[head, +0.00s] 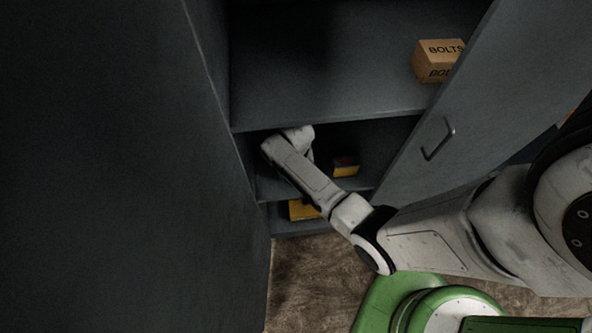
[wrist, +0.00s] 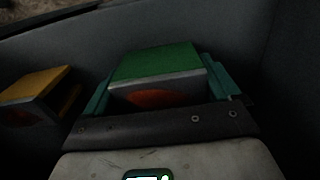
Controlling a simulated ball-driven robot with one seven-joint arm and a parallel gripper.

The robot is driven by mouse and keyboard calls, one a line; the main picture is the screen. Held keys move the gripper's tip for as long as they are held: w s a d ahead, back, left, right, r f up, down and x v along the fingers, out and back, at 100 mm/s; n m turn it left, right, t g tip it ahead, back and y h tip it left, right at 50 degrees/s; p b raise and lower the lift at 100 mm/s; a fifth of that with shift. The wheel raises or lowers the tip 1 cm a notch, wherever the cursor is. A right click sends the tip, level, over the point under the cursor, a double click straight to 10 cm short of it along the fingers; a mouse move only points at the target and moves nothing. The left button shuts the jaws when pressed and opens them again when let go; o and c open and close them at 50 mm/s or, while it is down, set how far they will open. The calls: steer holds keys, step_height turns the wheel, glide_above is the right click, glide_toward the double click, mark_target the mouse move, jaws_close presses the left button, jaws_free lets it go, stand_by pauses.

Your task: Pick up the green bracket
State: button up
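The green bracket (wrist: 158,63) is a blocky piece with a green top, a grey edge and a dark opening showing orange-red inside. In the wrist view it lies between the two teal fingers of my gripper (wrist: 162,88), one finger on each side. The fingers are spread wide and look open around it. Whether they touch its sides is hard to tell. In the head view my arm reaches into the lower part of a grey cabinet (head: 320,103), and my wrist hides the green bracket and the fingers.
A yellow bracket (wrist: 35,88) lies left of my gripper in the wrist view. In the head view a yellow piece (head: 346,168) and another (head: 303,209) sit on low shelves. A BOLTS box (head: 428,62) stands on the shelf above. The open cabinet door (head: 465,110) is close to my arm.

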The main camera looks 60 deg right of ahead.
steer(key=c, duration=0.9)
steer(key=shift+c, duration=0.4)
steer(key=shift+r, duration=0.25)
